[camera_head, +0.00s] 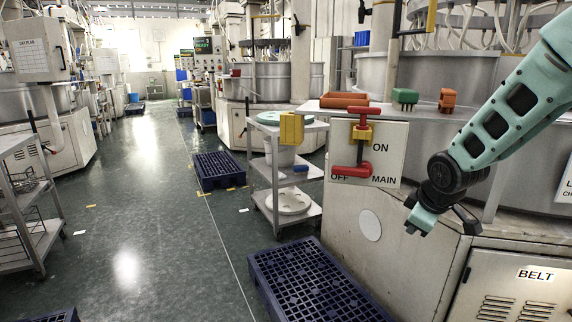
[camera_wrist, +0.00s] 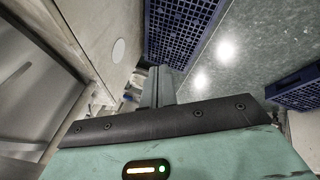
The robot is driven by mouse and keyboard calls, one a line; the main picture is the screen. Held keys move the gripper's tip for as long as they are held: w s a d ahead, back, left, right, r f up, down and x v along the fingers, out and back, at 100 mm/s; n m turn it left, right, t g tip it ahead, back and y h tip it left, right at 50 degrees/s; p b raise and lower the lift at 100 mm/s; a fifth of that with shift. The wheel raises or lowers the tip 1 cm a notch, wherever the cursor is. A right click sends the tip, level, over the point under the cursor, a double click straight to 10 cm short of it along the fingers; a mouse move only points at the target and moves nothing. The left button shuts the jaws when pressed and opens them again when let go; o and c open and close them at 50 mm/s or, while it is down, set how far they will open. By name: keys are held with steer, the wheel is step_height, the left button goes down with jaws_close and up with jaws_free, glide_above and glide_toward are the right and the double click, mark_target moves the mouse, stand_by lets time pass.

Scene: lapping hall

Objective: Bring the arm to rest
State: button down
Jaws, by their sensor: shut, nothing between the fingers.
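My arm reaches in from the right edge of the head view. My gripper (camera_head: 419,222) hangs at its end, pointing down and to the left, in front of the machine cabinet (camera_head: 452,262). The gripper is shut and empty, and it appears apart from the cabinet. In the wrist view the shut fingers (camera_wrist: 158,86) show at the middle, above the dark wrist edge. The switch panel (camera_head: 392,141), marked ON, OFF and MAIN, is left of my gripper. It carries a red handle (camera_head: 352,171) with a yellow block.
On the ledge above the panel sit an orange tray (camera_head: 344,100), a green block (camera_head: 405,97) and an orange block (camera_head: 447,99). A steel cart (camera_head: 262,165) stands to the left. A blue pallet (camera_head: 318,283) lies beside the cabinet. The aisle floor (camera_head: 140,215) is clear.

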steer(key=s+a+r+m+g+y, duration=0.1)
steer(key=s+a+g+y, duration=0.15)
steer(key=s+a, duration=1.1)
steer(key=s+a+g+h, duration=0.1)
steer(key=s+a+g, duration=0.1)
steer(key=s, duration=0.8)
steer(key=s+a+g+h, duration=0.1)
steer(key=s+a+g, duration=0.1)
steer(key=s, duration=0.7)
step_height(320, 180, up, 18)
steer(key=p, duration=1.8)
steer(key=shift+a+r+m, duration=0.15)
steer(key=shift+r+m, duration=0.05)
steer(key=shift+m, duration=0.2)
steer(key=shift+s+t+y, duration=0.1)
steer(key=shift+t+y, duration=0.15)
